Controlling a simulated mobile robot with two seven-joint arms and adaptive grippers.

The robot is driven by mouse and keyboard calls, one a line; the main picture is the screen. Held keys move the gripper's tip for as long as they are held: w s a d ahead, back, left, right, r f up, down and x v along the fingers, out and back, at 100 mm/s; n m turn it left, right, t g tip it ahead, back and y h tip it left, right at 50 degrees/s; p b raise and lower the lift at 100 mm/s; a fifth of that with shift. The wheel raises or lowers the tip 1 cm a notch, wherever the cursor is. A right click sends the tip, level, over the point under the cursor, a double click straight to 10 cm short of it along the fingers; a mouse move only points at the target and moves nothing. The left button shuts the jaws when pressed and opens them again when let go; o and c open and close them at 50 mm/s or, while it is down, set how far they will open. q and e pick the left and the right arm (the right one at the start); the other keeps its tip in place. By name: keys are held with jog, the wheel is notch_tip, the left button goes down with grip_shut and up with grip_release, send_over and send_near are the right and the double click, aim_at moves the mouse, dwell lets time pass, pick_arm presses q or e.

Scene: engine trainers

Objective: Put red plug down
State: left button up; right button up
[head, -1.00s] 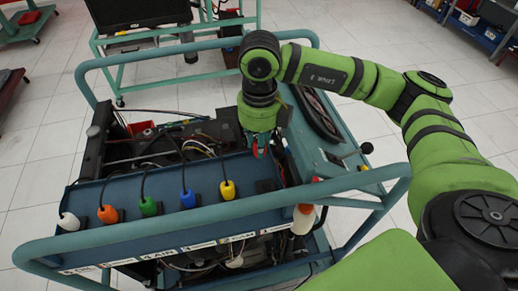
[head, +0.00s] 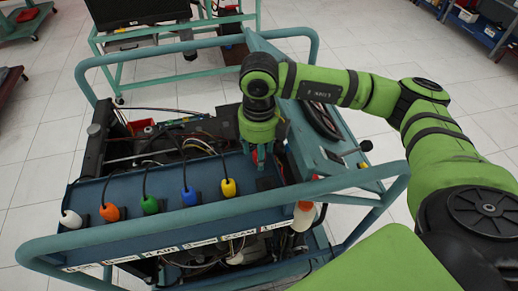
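My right gripper (head: 263,153) reaches down over the right end of the blue panel (head: 222,206) on the engine trainer. Its fingers look shut on the red plug (head: 253,156), of which only a small red sliver shows at the fingertips. The plug sits just above the panel, right of the yellow plug; I cannot tell whether it touches the panel. White (head: 71,219), orange (head: 110,212), green (head: 150,205), blue (head: 189,197) and yellow (head: 228,187) plugs stand in a row on the panel, with black cables. My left gripper is not in view.
A teal tube frame (head: 215,212) surrounds the trainer, its front bar close below the panel. A white bottle with an orange-red top (head: 303,215) is at the right front corner. A control console (head: 335,155) lies right of my gripper. Another cart (head: 125,70) stands behind.

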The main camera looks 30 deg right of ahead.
jog(key=shift+r, duration=0.6)
notch_tip(320, 180, up, 11)
jog(key=b, duration=0.2)
jog(key=shift+b, duration=0.35)
